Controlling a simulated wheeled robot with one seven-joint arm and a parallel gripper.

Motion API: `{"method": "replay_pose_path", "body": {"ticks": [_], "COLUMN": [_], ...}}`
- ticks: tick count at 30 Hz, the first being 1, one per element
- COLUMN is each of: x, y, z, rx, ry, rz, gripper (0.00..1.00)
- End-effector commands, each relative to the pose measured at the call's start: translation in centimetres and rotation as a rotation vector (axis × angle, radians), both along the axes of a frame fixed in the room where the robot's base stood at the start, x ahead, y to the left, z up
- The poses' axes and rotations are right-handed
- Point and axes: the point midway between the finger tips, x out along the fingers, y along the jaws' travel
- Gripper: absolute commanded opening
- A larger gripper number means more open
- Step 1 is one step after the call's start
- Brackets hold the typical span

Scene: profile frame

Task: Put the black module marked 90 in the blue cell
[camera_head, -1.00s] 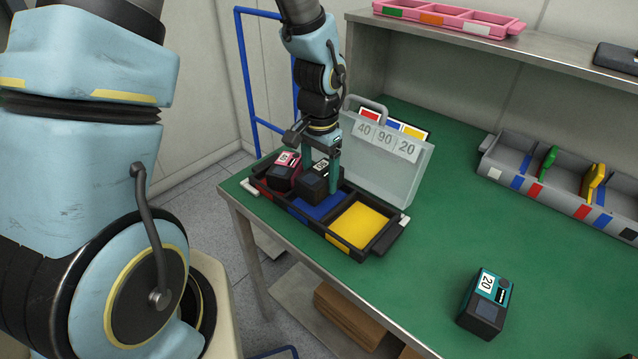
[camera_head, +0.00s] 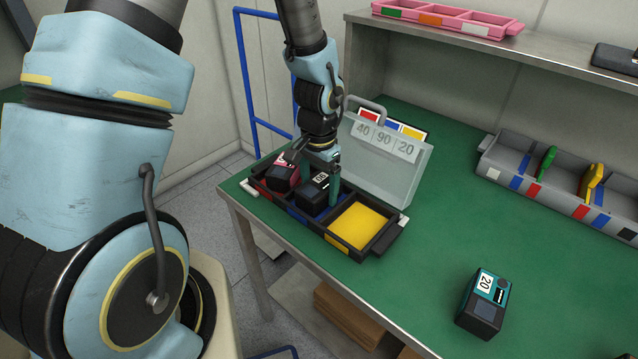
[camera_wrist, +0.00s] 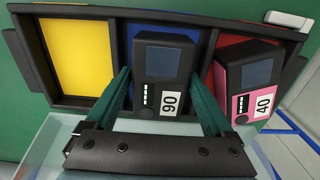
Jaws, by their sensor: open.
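The black module marked 90 (camera_head: 312,190) sits within the blue cell (camera_wrist: 140,28) of the black tray (camera_head: 393,234), between the yellow cell and the cell holding a pink-and-black module. It shows upright in the wrist view (camera_wrist: 165,72), its label nearest my gripper; blue floor shows beside it. Whether it rests fully on the cell floor is hard to tell. My gripper (camera_wrist: 160,80) is open, its two teal fingers on either side of the module; the left finger looks close to it, and a gap shows on the right.
The pink module marked 40 (camera_head: 283,172) leans slightly in the red cell, close to my right finger in the wrist view. The yellow cell (camera_head: 358,226) is empty. A clear panel marked 40, 90, 20 (camera_head: 385,160) stands behind the tray. A teal module marked 20 (camera_head: 484,303) lies at right.

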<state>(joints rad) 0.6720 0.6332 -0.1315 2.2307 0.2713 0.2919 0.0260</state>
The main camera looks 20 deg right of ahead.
Motion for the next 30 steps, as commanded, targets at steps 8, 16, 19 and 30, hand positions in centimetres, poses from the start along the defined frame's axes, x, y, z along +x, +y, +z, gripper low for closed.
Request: {"method": "replay_pose_path", "body": {"ticks": [8, 16, 19, 30], "x": [0.1, 0.1, 0.1, 0.0], "y": [-0.1, 0.0, -0.1, 0.0], "z": [2.7, 8.2, 9.9, 12.3], "rx": [-0.004, -0.004, -0.003, 0.0], "ry": [-0.005, -0.005, -0.004, 0.0], "rz": [0.002, 0.002, 0.001, 0.001], "gripper": [0.87, 0.87, 0.87, 0.87]}}
